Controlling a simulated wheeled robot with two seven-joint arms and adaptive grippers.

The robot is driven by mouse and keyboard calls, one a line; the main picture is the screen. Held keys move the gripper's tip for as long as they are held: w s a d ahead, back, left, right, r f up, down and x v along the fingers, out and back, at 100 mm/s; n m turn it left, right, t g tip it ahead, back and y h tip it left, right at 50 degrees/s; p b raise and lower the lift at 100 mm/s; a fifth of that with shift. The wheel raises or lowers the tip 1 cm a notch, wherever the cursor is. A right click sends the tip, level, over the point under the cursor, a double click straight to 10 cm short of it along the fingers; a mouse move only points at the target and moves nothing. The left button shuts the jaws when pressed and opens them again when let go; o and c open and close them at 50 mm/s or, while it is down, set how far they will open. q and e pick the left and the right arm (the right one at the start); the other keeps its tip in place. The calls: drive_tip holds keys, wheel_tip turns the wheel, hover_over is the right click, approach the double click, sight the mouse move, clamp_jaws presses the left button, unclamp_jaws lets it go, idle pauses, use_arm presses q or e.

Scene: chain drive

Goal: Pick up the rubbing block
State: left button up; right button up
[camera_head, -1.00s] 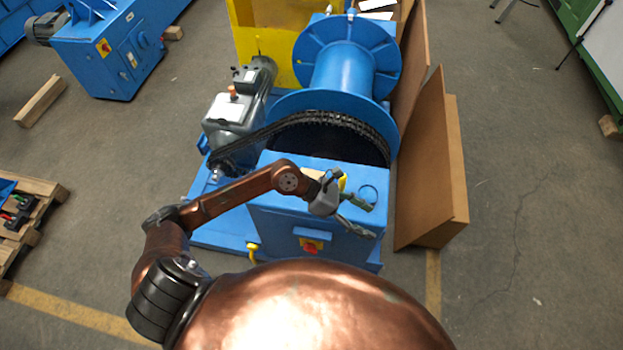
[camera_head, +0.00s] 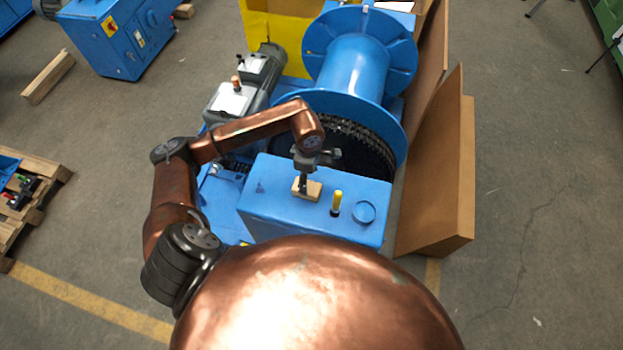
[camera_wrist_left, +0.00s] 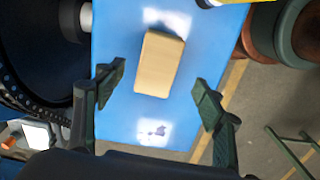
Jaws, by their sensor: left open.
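The rubbing block is a small tan rectangular block (camera_head: 312,190) lying flat on top of the blue box (camera_head: 270,205). In the left wrist view the block (camera_wrist_left: 159,64) lies on the blue surface, slightly tilted, ahead of and between the fingers. My left gripper (camera_head: 305,183) points down over the block in the head view, and one finger covers part of it. In the left wrist view the left gripper (camera_wrist_left: 160,88) is open, with its two fingers wide apart and nothing between the tips. My right gripper is not in view.
A yellow-topped black cylinder (camera_head: 336,203) and a round blue cap (camera_head: 365,212) are right of the block on the box. Behind stands a blue drum (camera_head: 355,65) with a black chain. A brown board (camera_head: 440,180) leans at the right.

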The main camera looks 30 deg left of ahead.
use_arm(q)
drive_tip(key=f, duration=0.2)
drive_tip(key=f+p, duration=0.1)
drive_tip(key=f, duration=0.1)
drive_tip(key=shift+s+a+f, duration=0.1)
drive_tip(key=shift+a, duration=0.2)
wheel_tip(320, 180, down, 2)
drive_tip(key=shift+a+f+p, duration=0.1)
drive_tip(key=shift+f+p, duration=0.15)
drive_tip(key=shift+p, duration=0.1)
drive_tip(key=shift+f, duration=0.45)
drive_tip(key=c, duration=1.3)
drive_tip(key=shift+c, duration=0.2)
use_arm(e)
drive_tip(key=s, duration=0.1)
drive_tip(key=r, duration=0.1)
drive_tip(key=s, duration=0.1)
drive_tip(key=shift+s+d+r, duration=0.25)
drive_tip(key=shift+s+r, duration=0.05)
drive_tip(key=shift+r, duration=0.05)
use_arm(q)
drive_tip(key=shift+r, duration=0.1)
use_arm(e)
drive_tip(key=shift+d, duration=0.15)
